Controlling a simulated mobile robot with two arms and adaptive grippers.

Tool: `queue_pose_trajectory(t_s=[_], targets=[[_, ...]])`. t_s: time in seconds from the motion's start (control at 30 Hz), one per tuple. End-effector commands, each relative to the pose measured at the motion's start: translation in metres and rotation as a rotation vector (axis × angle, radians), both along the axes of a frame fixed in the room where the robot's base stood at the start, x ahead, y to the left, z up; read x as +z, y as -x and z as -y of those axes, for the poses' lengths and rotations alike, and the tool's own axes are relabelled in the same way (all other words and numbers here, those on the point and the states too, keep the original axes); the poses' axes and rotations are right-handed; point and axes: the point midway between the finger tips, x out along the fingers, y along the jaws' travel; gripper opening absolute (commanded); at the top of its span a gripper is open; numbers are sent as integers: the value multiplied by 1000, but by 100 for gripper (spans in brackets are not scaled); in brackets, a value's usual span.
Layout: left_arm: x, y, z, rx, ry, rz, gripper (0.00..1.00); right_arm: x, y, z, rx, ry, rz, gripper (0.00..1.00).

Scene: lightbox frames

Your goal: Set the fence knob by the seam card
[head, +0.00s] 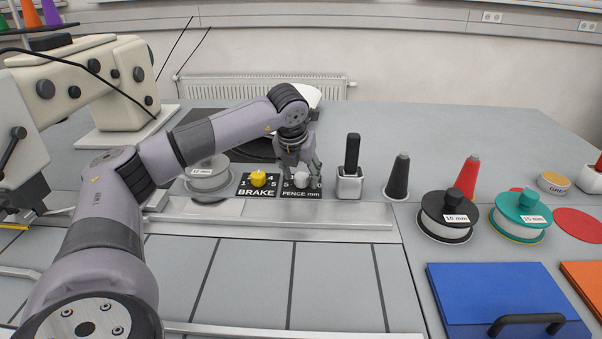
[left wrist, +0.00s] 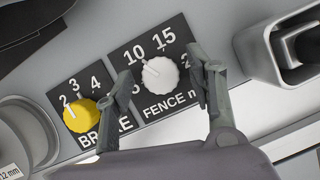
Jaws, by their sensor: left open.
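The white fence knob (head: 302,180) sits on a black plate marked FENCE mm. It shows large in the left wrist view (left wrist: 161,77), its small white pointer facing the 10. My left gripper (head: 300,176) is over this knob. In the left wrist view the open left gripper (left wrist: 160,69) has one finger on each side of the knob, with visible gaps; its height above the plate is hard to tell. The plate's lower numbers are partly hidden by the fingers. I cannot make out a seam card. My right gripper is not in view.
The yellow brake knob (head: 258,179) is just left of the fence plate. A metal rail (head: 270,219) runs in front.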

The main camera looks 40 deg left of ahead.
Motion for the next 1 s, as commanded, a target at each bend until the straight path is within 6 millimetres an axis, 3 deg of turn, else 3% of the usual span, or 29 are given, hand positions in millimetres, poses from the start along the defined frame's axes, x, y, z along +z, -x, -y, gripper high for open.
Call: queue_pose_trajectory(t_s=[0.2,0.9,1.0], targets=[[0,0,0,0,0,-1,49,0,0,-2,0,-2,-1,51],[0,0,0,0,0,-1,3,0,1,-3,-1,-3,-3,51],[0,0,0,-2,1,-1,3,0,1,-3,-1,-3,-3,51]])
